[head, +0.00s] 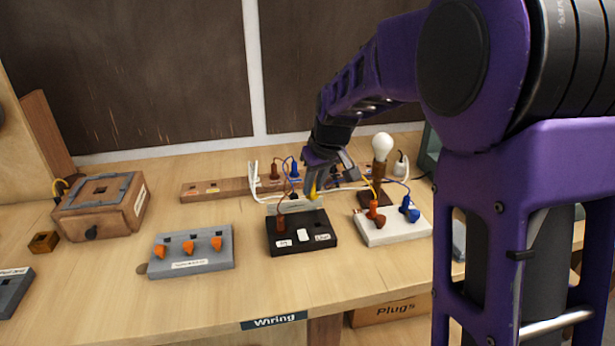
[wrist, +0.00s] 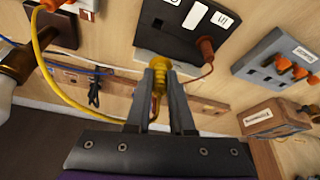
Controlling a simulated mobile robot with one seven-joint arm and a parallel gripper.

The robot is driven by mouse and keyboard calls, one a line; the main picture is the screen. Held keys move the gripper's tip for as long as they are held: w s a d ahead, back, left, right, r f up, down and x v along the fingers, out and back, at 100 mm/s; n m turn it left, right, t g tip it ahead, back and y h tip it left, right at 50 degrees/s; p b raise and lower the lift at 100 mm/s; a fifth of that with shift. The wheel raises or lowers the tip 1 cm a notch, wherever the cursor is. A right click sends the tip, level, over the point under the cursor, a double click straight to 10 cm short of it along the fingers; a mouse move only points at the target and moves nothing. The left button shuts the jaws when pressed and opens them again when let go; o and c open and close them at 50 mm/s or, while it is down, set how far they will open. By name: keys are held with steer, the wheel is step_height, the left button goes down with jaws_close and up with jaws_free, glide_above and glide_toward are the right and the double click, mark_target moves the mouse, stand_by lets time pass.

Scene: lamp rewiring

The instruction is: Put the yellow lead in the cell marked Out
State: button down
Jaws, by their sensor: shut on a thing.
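My gripper (wrist: 160,66) is shut on the yellow plug (wrist: 157,68) of the yellow lead, at the back edge of the black box; it also shows in the head view (head: 315,180). I cannot tell whether the yellow plug touches the box.
A bulb (head: 383,145) on a brown stand is right of my gripper. The white block bears an orange plug (head: 375,214) and a blue plug (head: 410,210). A grey block (head: 190,262) with several orange knobs and a wooden box (head: 100,207) are left. A wooden strip lies behind.

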steer(key=shift+s+d+f+b, duration=0.15)
steer(key=shift+d+f+b, duration=0.1)
steer(key=shift+f+b, duration=0.7)
steer(key=shift+s+d+f+b, duration=0.2)
steer(key=shift+f+b, duration=0.4)
steer(key=shift+f, duration=0.65)
steer(key=shift+s+d+f+b, duration=0.1)
steer(key=shift+d+f+b, duration=0.2)
steer(key=shift+f+b, duration=0.65)
steer(key=shift+f, duration=0.65)
steer(key=c, duration=0.7)
jaws_free()
steer(key=shift+r, duration=0.1)
